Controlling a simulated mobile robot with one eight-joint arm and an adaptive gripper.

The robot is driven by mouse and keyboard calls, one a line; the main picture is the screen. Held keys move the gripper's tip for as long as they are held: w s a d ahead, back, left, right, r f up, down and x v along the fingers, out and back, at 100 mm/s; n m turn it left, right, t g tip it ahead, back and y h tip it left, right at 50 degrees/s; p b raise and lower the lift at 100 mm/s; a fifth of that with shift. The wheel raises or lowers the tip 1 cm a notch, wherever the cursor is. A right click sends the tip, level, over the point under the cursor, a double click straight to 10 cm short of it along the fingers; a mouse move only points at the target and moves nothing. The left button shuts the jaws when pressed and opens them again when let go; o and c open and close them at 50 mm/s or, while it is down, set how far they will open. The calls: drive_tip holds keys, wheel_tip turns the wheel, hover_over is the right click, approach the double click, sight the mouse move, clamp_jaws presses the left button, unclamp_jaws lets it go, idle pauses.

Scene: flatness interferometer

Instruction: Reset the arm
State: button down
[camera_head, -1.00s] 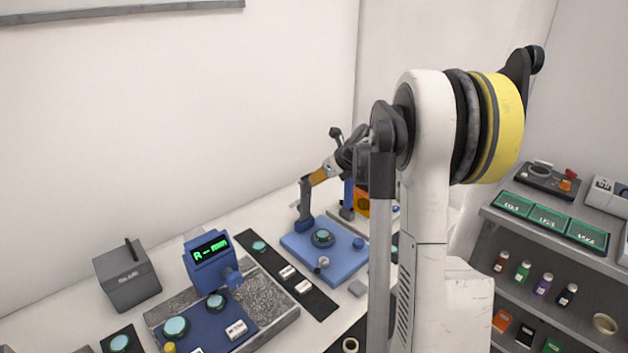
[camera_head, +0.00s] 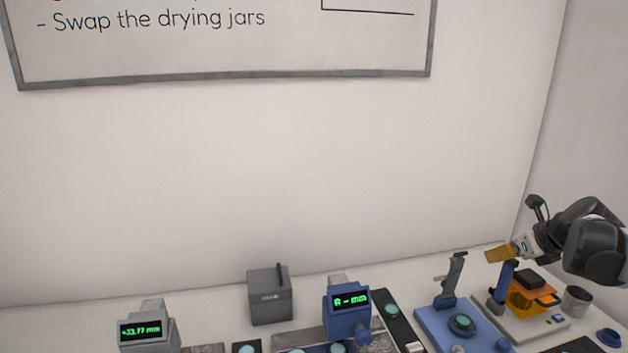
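My gripper (camera_head: 497,255) points left, above the back right of the bench. Its end shows as a small orange-brown shape, too small to tell whether the fingers are open or shut or whether it holds something. It appears apart from the blue base with the upright stand (camera_head: 452,277) below and to its left.
A blue gauge (camera_head: 346,318), a grey gauge (camera_head: 148,331) and a dark grey box (camera_head: 270,296) stand on the bench. An orange device (camera_head: 530,300) and a dark cup (camera_head: 577,300) stand below my wrist. A whiteboard (camera_head: 225,75) hangs above; the wall between is bare.

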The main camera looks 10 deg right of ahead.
drive_tip(key=s+a+f+n+g+b, duration=0.15)
drive_tip(key=s+a+n, duration=0.25)
drive_tip(key=a+n, duration=0.55)
drive_tip(key=s+a+f+n+b, duration=0.1)
drive_tip(key=s+a+n+b, duration=0.4)
drive_tip(key=a, duration=0.7)
drive_tip(key=s+a+f+n+b, duration=0.1)
drive_tip(key=s+a+f+n, duration=0.8)
drive_tip(key=n, duration=1)
drive_tip(key=s+a, duration=0.3)
drive_tip(key=shift+s+f+h+b, duration=0.15)
drive_tip(key=shift+s+h+b, duration=0.05)
drive_tip(key=shift+h+b, duration=0.2)
